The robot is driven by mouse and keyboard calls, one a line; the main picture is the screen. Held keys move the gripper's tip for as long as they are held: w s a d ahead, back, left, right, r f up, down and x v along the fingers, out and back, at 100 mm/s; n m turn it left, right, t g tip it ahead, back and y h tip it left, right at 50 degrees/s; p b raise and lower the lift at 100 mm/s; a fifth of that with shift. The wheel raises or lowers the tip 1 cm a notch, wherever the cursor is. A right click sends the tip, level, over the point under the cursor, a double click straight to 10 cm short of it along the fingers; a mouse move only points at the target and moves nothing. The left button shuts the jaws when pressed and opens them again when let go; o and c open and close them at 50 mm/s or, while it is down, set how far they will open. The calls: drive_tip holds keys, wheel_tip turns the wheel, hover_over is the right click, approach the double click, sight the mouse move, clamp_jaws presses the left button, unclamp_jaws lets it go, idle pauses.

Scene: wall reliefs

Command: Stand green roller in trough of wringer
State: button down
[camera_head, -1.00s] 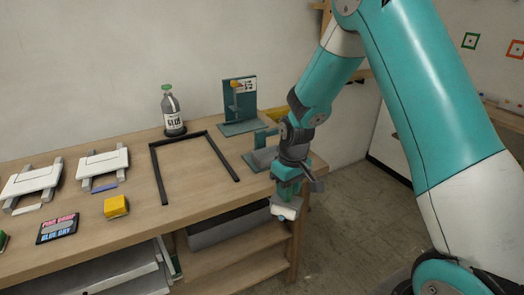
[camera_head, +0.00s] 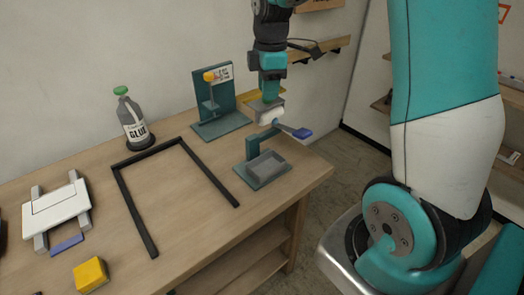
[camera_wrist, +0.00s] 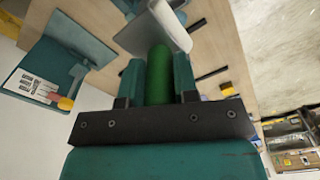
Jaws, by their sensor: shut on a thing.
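My gripper (camera_head: 269,82) points down above the far right end of the bench. In the wrist view my gripper (camera_wrist: 158,80) is shut on the green handle of the green roller (camera_wrist: 159,72). The roller's white head (camera_head: 267,111) hangs below the jaws, with a light-blue end. The wringer (camera_head: 262,168) stands just below, a teal base with a grey trough (camera_head: 268,162), a teal upright and a blue-ended lever (camera_head: 301,133). The roller's head is beside or above the wringer's upright; whether they touch is unclear. The trough looks empty.
A teal stand (camera_head: 217,106) with a yellow-tipped part is behind, left of the wringer. A black frame (camera_head: 145,214) lies on the bench (camera_head: 215,225). A glue bottle (camera_head: 131,118), white rack (camera_head: 57,212) and yellow block (camera_head: 91,274) are further left.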

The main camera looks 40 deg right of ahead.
wheel_tip(320, 180, down, 18)
drive_tip(key=shift+a+r+p, duration=0.1)
drive_tip(key=shift+p, duration=1.1)
drive_tip(key=shift+f, duration=0.3)
drive_tip(key=c, duration=0.9)
unclamp_jaws()
